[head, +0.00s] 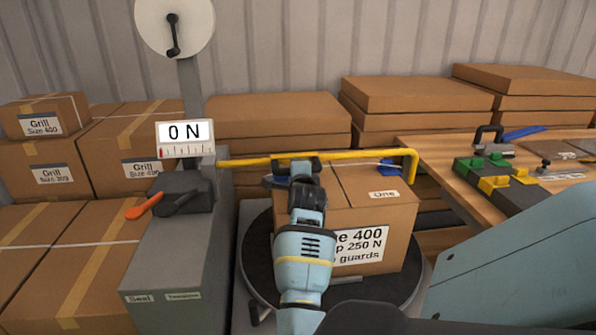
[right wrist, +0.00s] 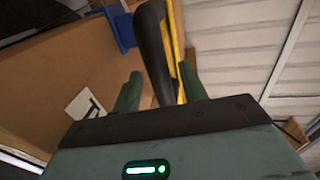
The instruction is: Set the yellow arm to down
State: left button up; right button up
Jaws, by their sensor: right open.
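The yellow arm (head: 345,155) is a long bar running nearly level from the grey machine column across the top of a cardboard box (head: 385,225), with its right end bent downward. My right gripper (head: 298,172) is over the box at the middle of the bar and hides part of it. In the right wrist view, the yellow arm (right wrist: 173,40) runs behind a black curved handle (right wrist: 153,50). The handle lies between the open green fingers of my right gripper (right wrist: 158,85); contact cannot be told. My left gripper is not in view.
The box stands on a dark round turntable (head: 258,270). The grey machine (head: 165,260) carries a "0 N" display (head: 184,132) and an orange lever (head: 145,207). Stacked cartons (head: 275,120) line the back. A wooden bench (head: 440,160) with tools is at right.

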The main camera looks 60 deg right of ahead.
jog(key=v, duration=0.6)
jog(key=shift+s+a, duration=0.15)
jog(key=shift+a, duration=0.1)
dwell(0.4)
